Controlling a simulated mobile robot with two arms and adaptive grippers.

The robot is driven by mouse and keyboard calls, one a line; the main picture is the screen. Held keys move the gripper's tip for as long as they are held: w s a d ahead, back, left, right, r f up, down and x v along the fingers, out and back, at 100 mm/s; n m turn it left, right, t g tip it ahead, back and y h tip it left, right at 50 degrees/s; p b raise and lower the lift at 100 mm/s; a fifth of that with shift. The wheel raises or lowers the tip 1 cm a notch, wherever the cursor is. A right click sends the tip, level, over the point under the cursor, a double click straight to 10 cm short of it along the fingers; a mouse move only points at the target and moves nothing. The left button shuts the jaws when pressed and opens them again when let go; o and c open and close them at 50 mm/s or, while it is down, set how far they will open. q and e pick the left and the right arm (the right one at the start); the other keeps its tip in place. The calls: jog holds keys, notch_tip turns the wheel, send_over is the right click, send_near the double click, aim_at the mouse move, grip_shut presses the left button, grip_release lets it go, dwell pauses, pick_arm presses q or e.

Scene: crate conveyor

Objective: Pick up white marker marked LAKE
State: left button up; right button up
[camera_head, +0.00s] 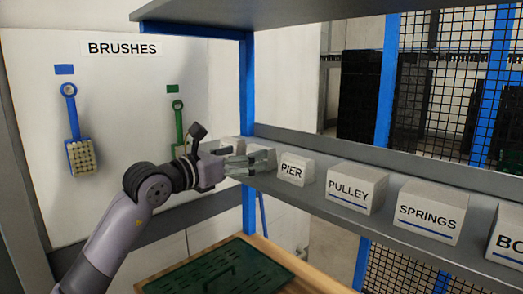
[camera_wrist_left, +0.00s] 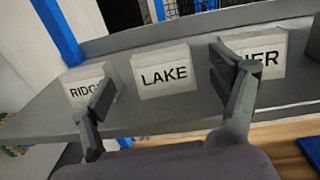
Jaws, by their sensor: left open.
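The white marker marked LAKE (camera_wrist_left: 163,74) stands on the grey shelf (camera_wrist_left: 180,115) in the left wrist view, its label facing me. My left gripper (camera_wrist_left: 165,68) is open, with one finger on each side of LAKE in that view; no contact shows. In the head view the left gripper (camera_head: 256,162) is at the shelf's front edge, left of the PIER marker, and its fingers largely hide LAKE (camera_head: 259,148). My right gripper is not in view.
White RIDGE marker (camera_wrist_left: 87,88) is left of LAKE; PIER (camera_head: 295,169) is right, each partly behind a finger in the wrist view. PULLEY (camera_head: 356,188) and SPRINGS (camera_head: 431,211) boxes stand farther right. A blue post (camera_head: 247,90) rises beside the shelf. A green tray (camera_head: 220,268) lies below.

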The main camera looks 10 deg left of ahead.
aim_at(260, 147)
pick_arm(q)
jog(key=shift+w+d+r, duration=0.15)
jog(key=shift+w+d, duration=0.15)
jog(key=shift+w, duration=0.1)
jog(key=p+x, duration=0.3)
jog(key=x, duration=0.1)
jog(key=shift+w+d, duration=0.15)
jog(key=shift+w+d+f, duration=0.2)
jog(key=shift+w, duration=0.05)
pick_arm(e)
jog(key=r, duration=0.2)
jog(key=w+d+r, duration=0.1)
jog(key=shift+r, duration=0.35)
pick_arm(q)
jog(key=shift+s+a, duration=0.1)
jog(key=shift+c, duration=0.3)
jog(key=shift+c, duration=0.6)
jog(key=c, duration=1.1)
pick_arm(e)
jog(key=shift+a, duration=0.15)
